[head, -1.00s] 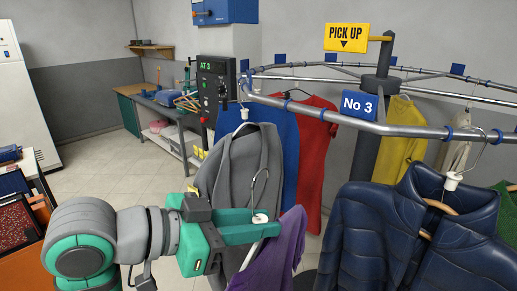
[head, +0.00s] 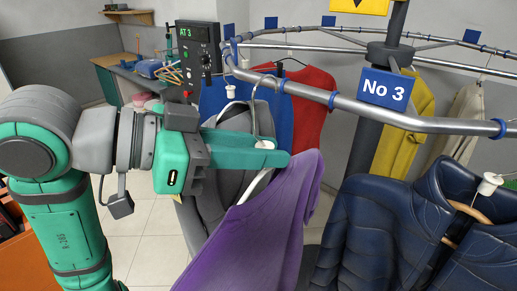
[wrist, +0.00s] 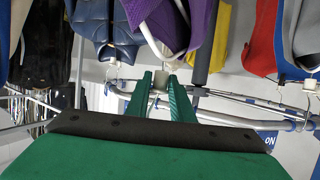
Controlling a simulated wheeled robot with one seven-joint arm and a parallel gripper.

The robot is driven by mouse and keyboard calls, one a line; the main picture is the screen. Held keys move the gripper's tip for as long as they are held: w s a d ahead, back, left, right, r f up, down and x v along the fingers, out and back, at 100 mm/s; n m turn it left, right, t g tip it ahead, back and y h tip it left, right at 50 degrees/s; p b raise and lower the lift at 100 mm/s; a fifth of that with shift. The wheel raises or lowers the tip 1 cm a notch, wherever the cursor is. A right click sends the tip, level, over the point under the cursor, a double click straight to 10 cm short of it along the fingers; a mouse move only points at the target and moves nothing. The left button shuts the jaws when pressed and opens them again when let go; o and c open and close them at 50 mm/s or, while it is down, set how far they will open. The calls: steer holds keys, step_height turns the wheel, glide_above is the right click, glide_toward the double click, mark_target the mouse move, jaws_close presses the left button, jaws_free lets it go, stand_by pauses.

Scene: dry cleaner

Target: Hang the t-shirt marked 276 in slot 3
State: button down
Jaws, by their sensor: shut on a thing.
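My gripper (head: 278,157) is shut on the white neck of a hanger carrying a purple t-shirt (head: 262,228). The hanger's hook stands upright above the jaws, just below and in front of the rail, apart from it as far as I can tell. No number is readable on the shirt. The blue "No 3" sign (head: 388,90) is on the front rail (head: 425,122), right of my gripper; the rail under it looks bare between two blue clips. In the wrist view, the purple t-shirt (wrist: 170,22) hangs beyond the fingers (wrist: 160,100).
A navy puffer jacket (head: 400,230) hangs close on the right. A grey garment (head: 215,165) hangs behind the purple shirt, with blue, red (head: 312,105) and yellow (head: 405,125) garments farther back. A control box (head: 197,55) reading "AT 3" stands behind the rail's left end.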

steer(key=shift+w+d, duration=1.3)
steer(key=shift+w, duration=0.1)
steer(key=shift+w+d+m+g, duration=0.4)
steer(key=shift+w+d+g, duration=0.05)
steer(key=shift+w+g, duration=0.05)
steer(key=shift+w+d, duration=0.1)
steer(key=shift+w+d, duration=2)
steer(key=shift+f, duration=0.2)
steer(key=shift+f, duration=1.45)
